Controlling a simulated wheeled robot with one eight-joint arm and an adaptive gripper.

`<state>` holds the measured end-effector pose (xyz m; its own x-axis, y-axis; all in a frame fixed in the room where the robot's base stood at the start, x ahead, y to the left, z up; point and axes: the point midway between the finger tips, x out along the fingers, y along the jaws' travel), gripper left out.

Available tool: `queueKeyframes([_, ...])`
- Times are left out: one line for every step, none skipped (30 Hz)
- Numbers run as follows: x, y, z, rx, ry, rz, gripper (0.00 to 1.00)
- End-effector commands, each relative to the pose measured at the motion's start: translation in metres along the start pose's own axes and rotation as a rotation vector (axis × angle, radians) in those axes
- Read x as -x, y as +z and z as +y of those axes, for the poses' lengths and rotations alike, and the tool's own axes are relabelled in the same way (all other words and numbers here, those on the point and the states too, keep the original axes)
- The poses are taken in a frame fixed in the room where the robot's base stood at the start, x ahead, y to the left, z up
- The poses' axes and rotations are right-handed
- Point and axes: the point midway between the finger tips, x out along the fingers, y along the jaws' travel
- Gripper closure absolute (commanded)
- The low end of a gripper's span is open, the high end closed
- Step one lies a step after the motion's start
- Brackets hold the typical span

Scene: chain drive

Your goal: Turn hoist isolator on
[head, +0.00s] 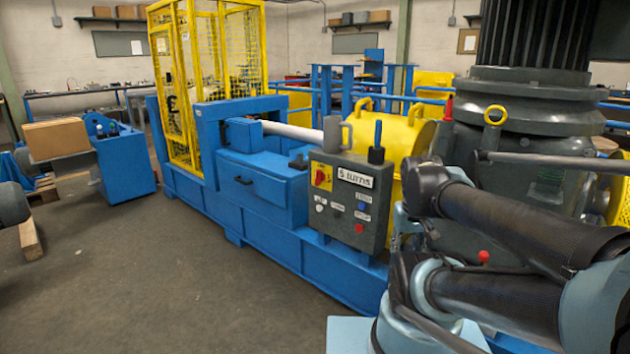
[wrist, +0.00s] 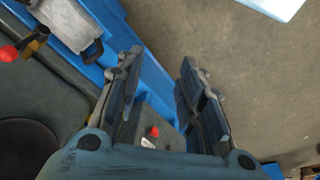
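A dark grey control box (head: 346,205) stands on the front of the blue machine in the head view, with a "5 turns" plate. At its upper left is a red rotary switch on a yellow plate (head: 321,177), apparently the hoist isolator; its label and exact setting are too small to read. My gripper (wrist: 160,60) is open and empty in the wrist view, pointing down past blue machine metal. A red button (wrist: 153,131) shows between its fingers near the palm. The isolator is not identifiable in the wrist view. My gripper's fingers are not clear in the head view.
A red push button (head: 359,228) and small labelled controls sit lower on the box. A red-tipped lever (wrist: 10,52) shows in the wrist view. Open floor (head: 190,270) lies in front of the machine.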

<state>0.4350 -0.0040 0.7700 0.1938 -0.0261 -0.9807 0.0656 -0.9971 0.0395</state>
Motion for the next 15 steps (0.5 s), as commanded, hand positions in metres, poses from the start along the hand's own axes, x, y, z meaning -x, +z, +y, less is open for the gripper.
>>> queueKeyframes([0.003, -0.008, 0.002, 0.032, 0.014, -0.003, 0.65])
queueKeyframes([0.005, -0.012, 0.007, 0.059, 0.026, -0.006, 0.65])
queueKeyframes([0.008, -0.019, 0.011, 0.096, 0.045, -0.010, 0.65])
queueKeyframes([0.010, -0.024, 0.014, 0.128, 0.060, -0.013, 0.65])
queueKeyframes([0.013, -0.031, 0.016, 0.161, 0.076, -0.016, 0.65])
queueKeyframes([0.016, -0.039, 0.018, 0.207, 0.098, -0.021, 0.65])
queueKeyframes([0.018, -0.046, 0.020, 0.242, 0.115, -0.025, 0.65])
queueKeyframes([0.020, -0.053, 0.022, 0.276, 0.132, -0.029, 0.65])
queueKeyframes([0.022, -0.062, 0.024, 0.323, 0.155, -0.034, 0.65])
queueKeyframes([0.024, -0.069, 0.025, 0.355, 0.172, -0.039, 0.65])
queueKeyframes([0.026, -0.076, 0.026, 0.390, 0.188, -0.043, 0.65])
queueKeyframes([0.027, -0.086, 0.027, 0.434, 0.211, -0.048, 0.65])
queueKeyframes([0.029, -0.094, 0.028, 0.467, 0.229, -0.053, 0.65])
queueKeyframes([0.030, -0.101, 0.028, 0.501, 0.246, -0.057, 0.65])
queueKeyframes([0.032, -0.111, 0.029, 0.544, 0.269, -0.063, 0.65])
